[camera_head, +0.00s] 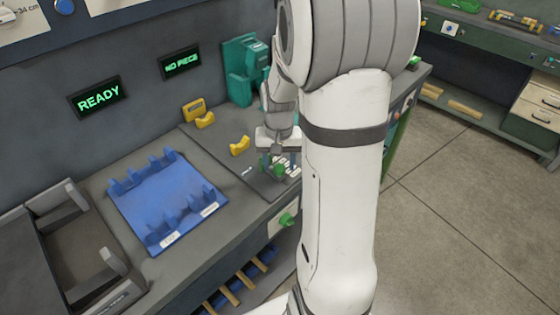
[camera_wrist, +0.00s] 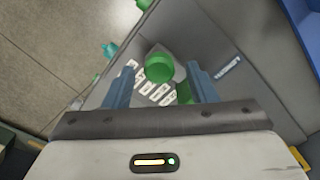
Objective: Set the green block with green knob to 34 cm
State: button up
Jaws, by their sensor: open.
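The green knob (camera_wrist: 159,68) is round and shows between the two blue fingers of my gripper (camera_wrist: 163,70) in the wrist view. A gap shows on each side of it, and my gripper is open. A small green piece (camera_wrist: 184,93), perhaps part of the green block, shows by the right finger. White number labels (camera_wrist: 155,93) lie just below the knob, too small to read. In the head view my gripper (camera_head: 276,155) is over the bench's right part, with the green knob (camera_head: 280,169) under it. My arm hides part of this area.
Yellow blocks (camera_head: 239,146) and a teal machine (camera_head: 240,70) stand behind. A blue cradle (camera_head: 165,195) lies to the left, beside a grey tray (camera_head: 80,250). Another green knob (camera_head: 287,220) sits on the bench front.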

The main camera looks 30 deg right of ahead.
aim_at(279, 167)
notch_tip(279, 167, up, 8)
jog(key=shift+f, duration=0.2)
dwell(0.5)
jog(key=s+a+r+n+t, duration=0.1)
jog(key=s+a+r+n, duration=0.1)
jog(key=s+a, duration=0.3)
jog(key=s+a+r+n+t, duration=0.1)
jog(key=s+a+r+n, duration=0.1)
jog(key=s+a, duration=0.3)
jog(key=s+n, duration=0.1)
jog(key=s, duration=0.3)
jog(key=shift+s+a+t, duration=0.3)
jog(key=shift+s+t, duration=0.1)
